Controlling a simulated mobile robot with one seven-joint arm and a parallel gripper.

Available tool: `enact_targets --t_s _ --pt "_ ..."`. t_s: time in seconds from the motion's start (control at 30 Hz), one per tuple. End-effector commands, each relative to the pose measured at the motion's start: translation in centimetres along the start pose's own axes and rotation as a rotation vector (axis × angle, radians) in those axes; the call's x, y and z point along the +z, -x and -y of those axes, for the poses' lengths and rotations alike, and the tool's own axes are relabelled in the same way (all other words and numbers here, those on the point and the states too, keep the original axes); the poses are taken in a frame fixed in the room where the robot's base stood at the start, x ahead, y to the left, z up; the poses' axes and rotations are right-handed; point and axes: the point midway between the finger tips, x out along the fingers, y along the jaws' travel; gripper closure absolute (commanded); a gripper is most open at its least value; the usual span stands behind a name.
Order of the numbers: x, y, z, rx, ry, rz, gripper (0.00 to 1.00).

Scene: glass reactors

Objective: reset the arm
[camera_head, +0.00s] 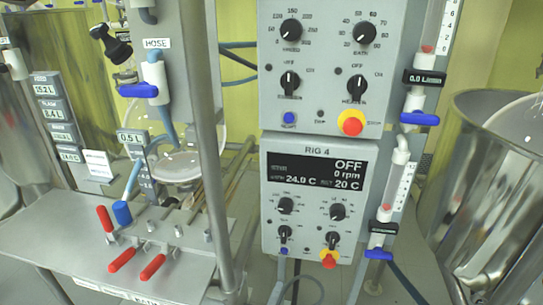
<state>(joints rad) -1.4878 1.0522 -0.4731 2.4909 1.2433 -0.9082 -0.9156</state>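My gripper and arm are not in view in the head camera, so I cannot see whether the gripper is open or holds anything. A grey control box labelled RIG 4 (318,225) fills the middle of the view. Its display (318,172) reads OFF, 0 rpm, 24.0 C and SET 20 C. A second grey panel (320,75) with several black knobs sits above it. A red-and-yellow button shows on the upper panel (351,123) and another on the lower box (329,259).
A metal bench (75,240) at left carries several red-handled valves (122,260). A steel post (208,130) rises beside it. Tubes with blue handles (419,118) stand right of the panels. A large steel vessel (470,190) stands at right. A HOSE-labelled line (155,75) hangs upper left.

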Motion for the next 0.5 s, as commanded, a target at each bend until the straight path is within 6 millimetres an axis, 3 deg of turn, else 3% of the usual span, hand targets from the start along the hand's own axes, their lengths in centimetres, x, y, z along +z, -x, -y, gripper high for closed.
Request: enact_targets --t_s 0.27,0.5 --pt "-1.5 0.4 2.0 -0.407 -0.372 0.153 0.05" --pt "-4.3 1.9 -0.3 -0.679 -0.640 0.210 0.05"
